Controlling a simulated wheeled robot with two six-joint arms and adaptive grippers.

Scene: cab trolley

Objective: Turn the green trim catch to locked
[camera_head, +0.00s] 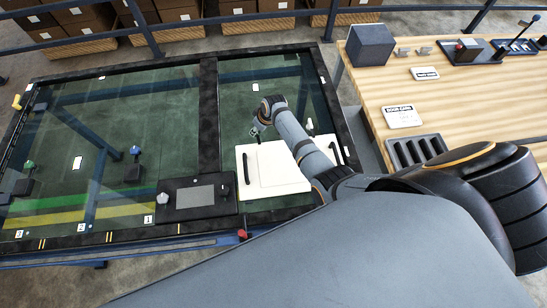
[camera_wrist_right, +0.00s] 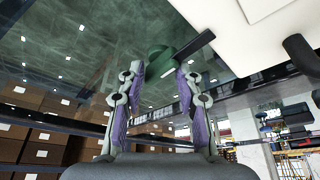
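The green trim catch (camera_wrist_right: 160,62) shows in the right wrist view as a round green piece with a black lever running up to the right. It lies beyond and between the tips of my right gripper (camera_wrist_right: 162,72). The two fingers stand apart with nothing clamped between them; I cannot tell whether they touch the catch. In the head view my right gripper (camera_head: 257,127) is over the right glass pane, just above the white panel. My left gripper is not in view.
The white panel (camera_head: 255,185) with black handles lies close by the right gripper. A black box with a grey screen (camera_head: 195,196) sits left of it. Blue-knobbed (camera_head: 135,151) and green-knobbed (camera_head: 28,165) levers stand at left. A wooden bench (camera_head: 470,105) is at right.

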